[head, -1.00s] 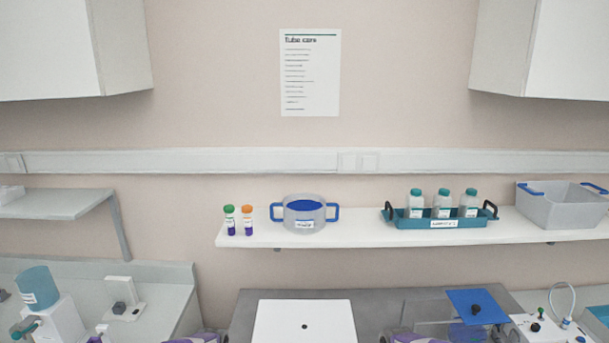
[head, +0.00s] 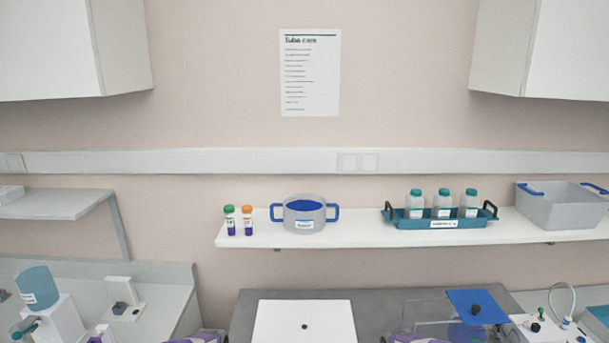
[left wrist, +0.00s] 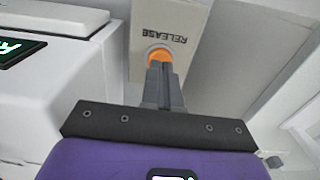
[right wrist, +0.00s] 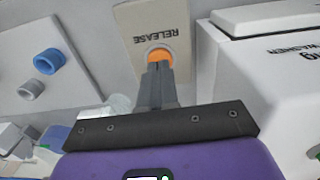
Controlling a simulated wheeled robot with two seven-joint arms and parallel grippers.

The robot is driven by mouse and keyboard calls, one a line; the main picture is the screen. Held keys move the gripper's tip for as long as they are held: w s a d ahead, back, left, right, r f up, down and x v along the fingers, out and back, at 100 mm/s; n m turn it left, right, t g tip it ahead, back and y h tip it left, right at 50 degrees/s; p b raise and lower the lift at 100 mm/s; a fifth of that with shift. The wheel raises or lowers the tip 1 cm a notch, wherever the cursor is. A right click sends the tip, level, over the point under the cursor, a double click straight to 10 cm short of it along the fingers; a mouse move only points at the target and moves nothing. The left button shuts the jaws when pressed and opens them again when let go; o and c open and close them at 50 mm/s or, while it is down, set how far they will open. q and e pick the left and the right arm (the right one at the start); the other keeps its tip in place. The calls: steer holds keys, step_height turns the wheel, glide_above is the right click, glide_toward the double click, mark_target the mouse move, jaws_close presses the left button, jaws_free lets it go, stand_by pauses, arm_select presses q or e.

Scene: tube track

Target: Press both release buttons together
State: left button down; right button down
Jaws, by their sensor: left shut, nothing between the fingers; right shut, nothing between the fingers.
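In the left wrist view, a beige plate lettered RELEASE (left wrist: 170,18) carries an orange round button (left wrist: 158,56). My left gripper (left wrist: 160,70) is shut and empty, its fingertips at the button's lower edge. In the right wrist view, a second RELEASE plate (right wrist: 152,15) carries another orange button (right wrist: 159,54). My right gripper (right wrist: 157,69) is shut and empty, its fingertips in front of that button. The fingertips hide part of each button; I cannot tell whether they touch or press. Neither button shows in the head view, where only purple parts of my arms show at the bottom edge.
A white box with a green display (left wrist: 20,50) stands beside the left plate. A wall shelf (head: 360,232) holds tubes, a pot, a bottle tray and a bin.

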arm_select(q)
steer(key=shift+f, duration=0.65)
steer(key=shift+r, duration=0.15)
stand_by(0.5)
arm_select(e)
steer(key=shift+f, duration=0.65)
stand_by(0.5)
steer(key=shift+r, duration=0.1)
stand_by(0.4)
